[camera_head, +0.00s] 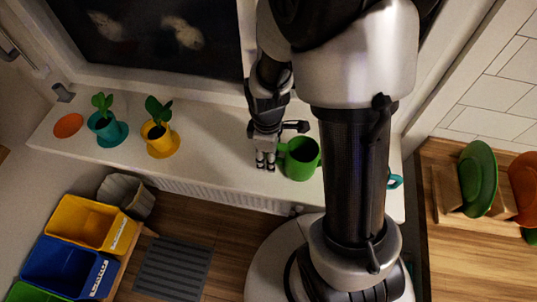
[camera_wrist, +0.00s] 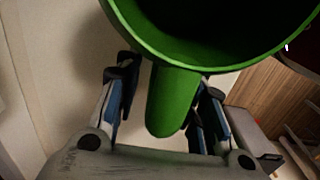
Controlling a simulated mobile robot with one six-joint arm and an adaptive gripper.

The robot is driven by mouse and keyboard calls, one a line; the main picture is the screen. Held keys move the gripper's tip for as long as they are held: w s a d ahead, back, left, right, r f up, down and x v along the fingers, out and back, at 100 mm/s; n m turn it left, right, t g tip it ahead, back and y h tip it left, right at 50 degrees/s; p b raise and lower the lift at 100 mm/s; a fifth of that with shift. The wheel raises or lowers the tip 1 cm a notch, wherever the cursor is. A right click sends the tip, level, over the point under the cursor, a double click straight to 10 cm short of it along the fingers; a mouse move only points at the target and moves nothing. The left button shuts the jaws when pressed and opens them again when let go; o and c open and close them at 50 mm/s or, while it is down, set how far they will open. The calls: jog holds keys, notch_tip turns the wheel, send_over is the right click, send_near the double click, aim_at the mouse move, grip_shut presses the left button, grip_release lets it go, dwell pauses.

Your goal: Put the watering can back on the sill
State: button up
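The green watering can (camera_head: 302,160) is a round, open-topped vessel at the sill's (camera_head: 215,135) front part, left of my arm's column. Its handle points left, toward my gripper (camera_head: 265,160); I see no spout. In the wrist view the can's dark opening and green rim (camera_wrist: 215,60) fill the top. The handle (camera_wrist: 172,100) hangs between the two fingers of my gripper (camera_wrist: 168,105), with gaps visible on both sides. My gripper is open around the handle. Whether the can rests fully on the sill is hard to tell.
A teal pot (camera_head: 106,128) and a yellow pot (camera_head: 160,138) with plants stand left on the sill, beside an orange disc (camera_head: 68,125). A teal piece (camera_head: 394,181) shows behind my arm. Yellow (camera_head: 92,222) and blue (camera_head: 70,267) bins stand below left. Sill between yellow pot and gripper is clear.

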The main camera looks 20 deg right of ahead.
notch_tip(320, 180, up, 13)
jog(key=p, duration=0.4)
jog(key=shift+a+f, duration=0.1)
jog(key=shift+f, duration=0.05)
jog(key=s+a+r+m+t, duration=0.1)
jog(key=s+r+m+t, duration=0.3)
jog(key=s+r+m, duration=0.7)
notch_tip(320, 180, up, 5)
jog(key=shift+s+a+f+t, duration=0.2)
jog(key=shift+s+t, duration=0.1)
jog(key=shift+s, duration=0.4)
jog(key=shift+f+b, duration=0.75)
jog(key=shift+f, duration=0.2)
